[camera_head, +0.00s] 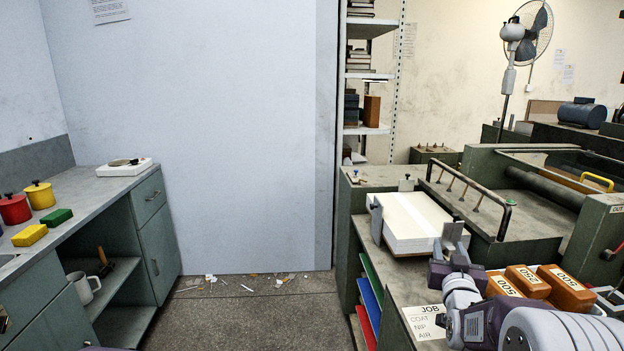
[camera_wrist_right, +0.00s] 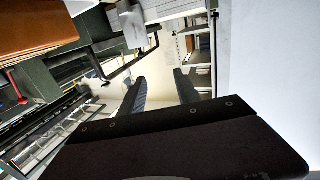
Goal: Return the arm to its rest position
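My right arm comes in from the lower right in the head view. Its gripper (camera_head: 448,250) is just in front of the right front corner of a white paper stack (camera_head: 415,220) on the feeder. In the right wrist view the two dark fingers (camera_wrist_right: 160,88) stand apart with nothing between them. I cannot tell whether the gripper touches the stack or its metal guide. My left gripper is not in view.
Orange-brown weights (camera_head: 527,280) marked 500 lie beside my right arm. A JOB card (camera_head: 425,322) lies on the front of the bench. The feeder's curved handle bar (camera_head: 470,188) rises behind the stack. The left counter (camera_head: 95,200) holds pots and blocks; floor between is mostly open.

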